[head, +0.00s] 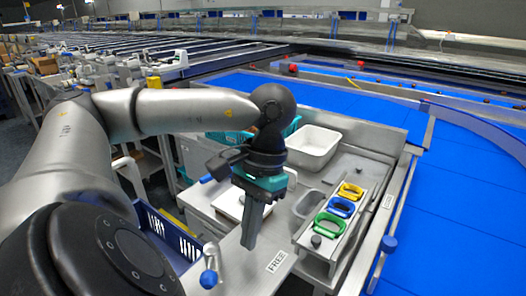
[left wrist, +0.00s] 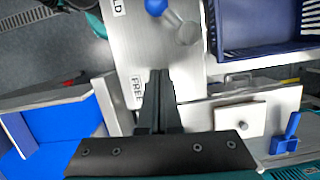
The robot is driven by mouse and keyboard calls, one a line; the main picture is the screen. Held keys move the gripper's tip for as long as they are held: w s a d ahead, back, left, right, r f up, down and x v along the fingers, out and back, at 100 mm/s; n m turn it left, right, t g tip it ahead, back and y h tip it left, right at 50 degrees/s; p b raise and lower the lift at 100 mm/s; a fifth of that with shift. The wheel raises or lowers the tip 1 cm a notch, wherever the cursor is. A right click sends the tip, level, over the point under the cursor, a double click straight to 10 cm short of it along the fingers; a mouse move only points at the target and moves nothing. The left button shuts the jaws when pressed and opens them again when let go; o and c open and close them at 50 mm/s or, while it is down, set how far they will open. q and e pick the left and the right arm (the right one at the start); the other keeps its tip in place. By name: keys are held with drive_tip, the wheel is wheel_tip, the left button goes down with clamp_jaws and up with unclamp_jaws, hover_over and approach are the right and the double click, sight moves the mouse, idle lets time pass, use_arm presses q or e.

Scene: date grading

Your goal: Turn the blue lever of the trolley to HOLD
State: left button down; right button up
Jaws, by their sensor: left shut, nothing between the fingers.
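The trolley's lever has a blue knob (head: 208,278) and a short metal arm, low in the head view. In the left wrist view the knob (left wrist: 155,6) is at the top edge, up and left of the lever's metal pivot. A partly cut-off label ending in "LD" (left wrist: 118,7) lies left of the knob. The FREE label (head: 276,262) is on the metal plate, farther from the knob. My left gripper (head: 250,243) is shut and empty, pointing down over the plate between the lever and the FREE label, apart from the lever. My right gripper is not in view.
A dark blue crate (head: 168,236) stands left of the plate. At right, a rack (head: 298,238) holds yellow, blue and green handled pieces. A white tub (head: 313,160) stands behind. A blue conveyor (head: 455,215) runs along the right.

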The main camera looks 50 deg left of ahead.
use_arm(q)
wheel_tip(320, 180, up, 8)
drive_tip(key=p, duration=0.3)
drive_tip(key=shift+w+d+f, duration=0.15)
drive_tip(key=shift+w+d, duration=0.05)
drive_tip(key=shift+w, duration=0.2)
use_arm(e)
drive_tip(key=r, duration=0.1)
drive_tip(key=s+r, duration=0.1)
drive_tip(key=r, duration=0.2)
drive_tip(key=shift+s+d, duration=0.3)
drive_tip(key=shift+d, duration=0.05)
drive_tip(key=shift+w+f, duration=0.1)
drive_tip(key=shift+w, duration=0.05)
use_arm(q)
drive_tip(key=shift+p, duration=0.3)
